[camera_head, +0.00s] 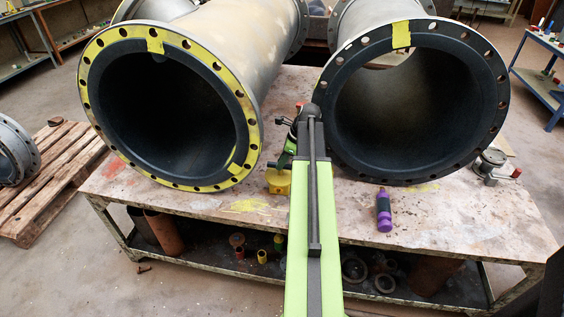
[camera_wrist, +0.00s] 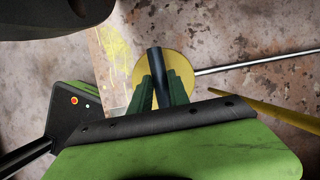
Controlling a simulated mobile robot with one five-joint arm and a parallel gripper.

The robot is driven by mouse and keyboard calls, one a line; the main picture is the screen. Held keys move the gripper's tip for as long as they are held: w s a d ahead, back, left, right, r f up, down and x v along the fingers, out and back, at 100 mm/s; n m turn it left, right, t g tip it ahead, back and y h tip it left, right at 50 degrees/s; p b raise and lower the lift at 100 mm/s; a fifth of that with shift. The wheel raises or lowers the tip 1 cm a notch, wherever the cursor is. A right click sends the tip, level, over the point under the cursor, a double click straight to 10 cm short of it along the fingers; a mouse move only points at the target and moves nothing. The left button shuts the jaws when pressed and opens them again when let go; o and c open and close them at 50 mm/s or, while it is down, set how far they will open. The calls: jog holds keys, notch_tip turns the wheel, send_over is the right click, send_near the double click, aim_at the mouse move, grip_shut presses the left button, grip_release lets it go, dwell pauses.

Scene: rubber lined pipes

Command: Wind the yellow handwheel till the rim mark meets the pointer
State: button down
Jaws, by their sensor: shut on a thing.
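The yellow handwheel (camera_wrist: 181,75) shows in the wrist view as a small round disc, with a dark upright knob (camera_wrist: 154,58) in front of it. My gripper (camera_wrist: 158,82) has its two green fingers closed around the knob. A thin metal rod (camera_wrist: 260,61) runs from the disc to the right. A yellow tapered bar (camera_wrist: 270,110) lies to the right, partly behind my gripper; I cannot tell whether it is the pointer. No rim mark can be made out. In the head view a yellow block-like part (camera_head: 278,182) sits beside my arm, on the bench.
Two large rubber-lined pipes (camera_head: 240,75) (camera_head: 330,100) lie on the stained bench (camera_head: 460,225), one on each side of my arm. A metal fitting (camera_head: 490,165) lies at the right. The bench front is mostly clear.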

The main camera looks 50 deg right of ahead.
dwell(0.4)
jog(key=c, duration=1.2)
grip_release()
jog(key=shift+c, duration=0.2)
jog(key=p+v, duration=1.6)
jog(key=v, duration=0.1)
jog(key=shift+r, duration=0.25)
jog(key=shift+d+f, duration=0.1)
